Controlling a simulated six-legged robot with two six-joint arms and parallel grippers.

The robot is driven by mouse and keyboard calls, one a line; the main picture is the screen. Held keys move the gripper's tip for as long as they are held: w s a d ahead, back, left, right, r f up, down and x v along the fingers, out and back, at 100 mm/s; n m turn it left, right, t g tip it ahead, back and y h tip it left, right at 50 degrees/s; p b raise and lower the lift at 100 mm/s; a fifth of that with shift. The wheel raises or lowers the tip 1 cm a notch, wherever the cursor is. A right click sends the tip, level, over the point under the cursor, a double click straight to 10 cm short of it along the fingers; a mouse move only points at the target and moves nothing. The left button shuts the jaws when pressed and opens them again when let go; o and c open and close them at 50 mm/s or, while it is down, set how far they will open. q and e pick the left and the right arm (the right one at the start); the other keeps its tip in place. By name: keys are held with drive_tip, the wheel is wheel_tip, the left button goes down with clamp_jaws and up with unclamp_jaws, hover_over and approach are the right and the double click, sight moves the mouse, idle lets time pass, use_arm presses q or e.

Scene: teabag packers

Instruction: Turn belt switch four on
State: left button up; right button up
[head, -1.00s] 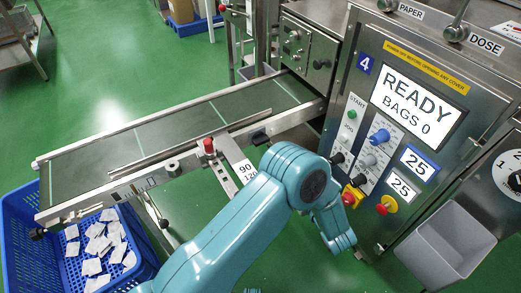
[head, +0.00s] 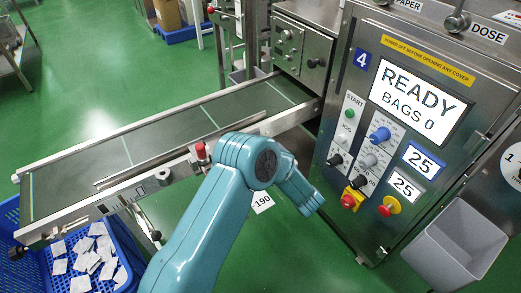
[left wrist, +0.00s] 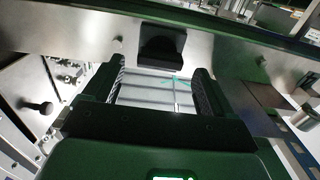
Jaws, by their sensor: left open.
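Machine four carries a blue "4" plate (head: 362,60) and a screen (head: 415,104) reading READY, BAGS 0. Its belt (head: 160,140) runs out to the left. My left arm's teal links stand in front of the belt's near rail in the head view, and my left gripper is hidden there. In the left wrist view my left gripper (left wrist: 158,88) is open and empty. A black block (left wrist: 163,45), perhaps the belt switch, sits on a metal rail just beyond the fingertips, apart from them. Its on or off position cannot be told. My right gripper is not in view.
A red knob (head: 200,151) stands on the belt's near rail beside my arm. A blue crate (head: 135,252) with several teabags is under the belt's left end. The panel has a blue knob (head: 380,134) and a red stop button (head: 348,200). A grey bin (head: 455,245) hangs at the right.

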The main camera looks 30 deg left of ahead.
use_arm(q)
drive_tip(key=shift+x, duration=0.95)
drive_tip(key=c, duration=1.1)
drive_tip(key=shift+o, duration=0.2)
drive_tip(key=shift+m, duration=0.3)
drive_tip(key=m+p, duration=0.3)
drive_tip(key=m, duration=0.5)
drive_tip(key=m+p, duration=0.4)
drive_tip(key=m, duration=0.5)
drive_tip(key=shift+w+d+f, duration=0.1)
drive_tip(key=shift+w+f, duration=0.1)
drive_tip(key=shift+m, duration=0.4)
